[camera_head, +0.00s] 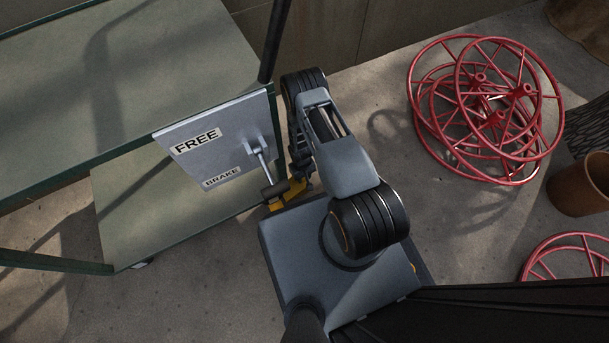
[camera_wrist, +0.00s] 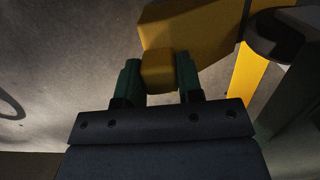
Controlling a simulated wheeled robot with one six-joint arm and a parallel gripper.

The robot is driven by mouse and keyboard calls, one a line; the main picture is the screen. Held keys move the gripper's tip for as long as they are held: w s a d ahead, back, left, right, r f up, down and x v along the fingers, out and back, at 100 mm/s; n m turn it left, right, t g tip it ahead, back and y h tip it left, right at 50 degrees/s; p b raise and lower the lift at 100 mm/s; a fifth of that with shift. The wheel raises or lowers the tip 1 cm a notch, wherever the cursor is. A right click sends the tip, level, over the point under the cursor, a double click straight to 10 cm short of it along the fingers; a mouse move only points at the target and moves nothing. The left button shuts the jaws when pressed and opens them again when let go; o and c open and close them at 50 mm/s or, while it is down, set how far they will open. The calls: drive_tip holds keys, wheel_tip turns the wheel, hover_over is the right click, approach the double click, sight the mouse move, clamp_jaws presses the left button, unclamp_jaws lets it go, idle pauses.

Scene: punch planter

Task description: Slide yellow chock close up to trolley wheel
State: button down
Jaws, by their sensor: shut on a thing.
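The yellow chock (camera_wrist: 195,35) shows large in the wrist view, on the concrete floor. My gripper (camera_wrist: 158,72) is shut on the small yellow block at its near side, one green-tipped finger on each side. In the head view, part of the yellow chock (camera_head: 287,196) shows beside the trolley (camera_head: 268,115), mostly covered by my arm. In the wrist view, a dark rounded part (camera_wrist: 276,36) and a yellow strip (camera_wrist: 254,78) are at the right, close to the chock. I cannot tell if the dark part is the wheel, or whether the chock touches it.
The trolley carries a FREE/BRAKE plate (camera_head: 205,155) with a lever (camera_head: 262,160) beside my arm. Red wire reels (camera_head: 485,105) and a brown pot (camera_head: 580,185) stand at the right. The floor between the reels and my arm is clear. A wall runs behind.

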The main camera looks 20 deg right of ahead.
drive_tip(key=shift+a, duration=0.35)
drive_tip(key=c, duration=0.7)
unclamp_jaws()
